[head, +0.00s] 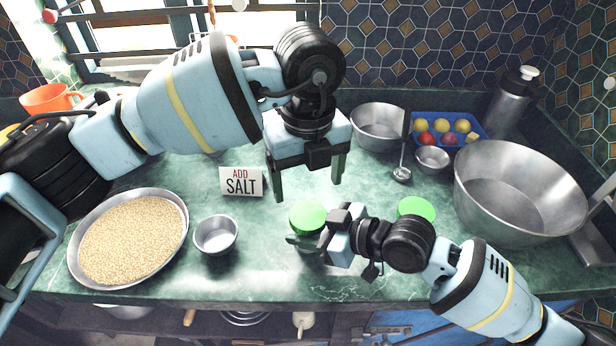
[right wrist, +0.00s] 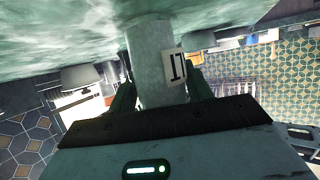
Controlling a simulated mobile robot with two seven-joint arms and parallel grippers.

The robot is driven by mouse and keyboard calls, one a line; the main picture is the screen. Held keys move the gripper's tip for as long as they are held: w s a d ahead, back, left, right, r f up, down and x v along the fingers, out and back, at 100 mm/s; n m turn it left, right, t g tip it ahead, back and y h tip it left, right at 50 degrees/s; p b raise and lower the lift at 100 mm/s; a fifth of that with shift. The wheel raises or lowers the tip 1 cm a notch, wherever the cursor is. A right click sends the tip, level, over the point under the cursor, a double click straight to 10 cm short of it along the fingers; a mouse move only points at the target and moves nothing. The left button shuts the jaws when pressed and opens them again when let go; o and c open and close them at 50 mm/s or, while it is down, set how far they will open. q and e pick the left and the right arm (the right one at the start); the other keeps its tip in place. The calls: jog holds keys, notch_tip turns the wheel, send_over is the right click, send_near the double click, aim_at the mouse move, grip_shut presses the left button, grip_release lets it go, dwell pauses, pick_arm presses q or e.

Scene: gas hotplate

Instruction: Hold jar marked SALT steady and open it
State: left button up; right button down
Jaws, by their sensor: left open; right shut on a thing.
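A jar with a green lid (head: 308,216) stands on the counter at the middle front. My right gripper (head: 312,241) is shut on this jar from the right. In the right wrist view the pale jar body (right wrist: 152,62) sits between my fingers, with part of a label showing; the whole word cannot be read. My left gripper (head: 308,183) is open and empty, pointing down above and behind the green lid, apart from it. The lid looks seated on the jar. A second green lid (head: 416,208) shows to the right, partly behind my right arm.
A sign reading ADD SALT (head: 241,182) stands at the left, behind a small metal bowl (head: 216,235). A pan of grain (head: 133,238) lies further left. A ladle (head: 403,172), a large bowl (head: 515,190) and a blue tray (head: 480,127) are at the right.

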pick_arm(q)
jog(key=m, duration=1.2)
jog(key=shift+m, duration=0.3)
jog(key=m, duration=1.5)
jog(key=shift+m, duration=0.3)
jog(key=m, duration=0.3)
jog(key=shift+f, duration=0.1)
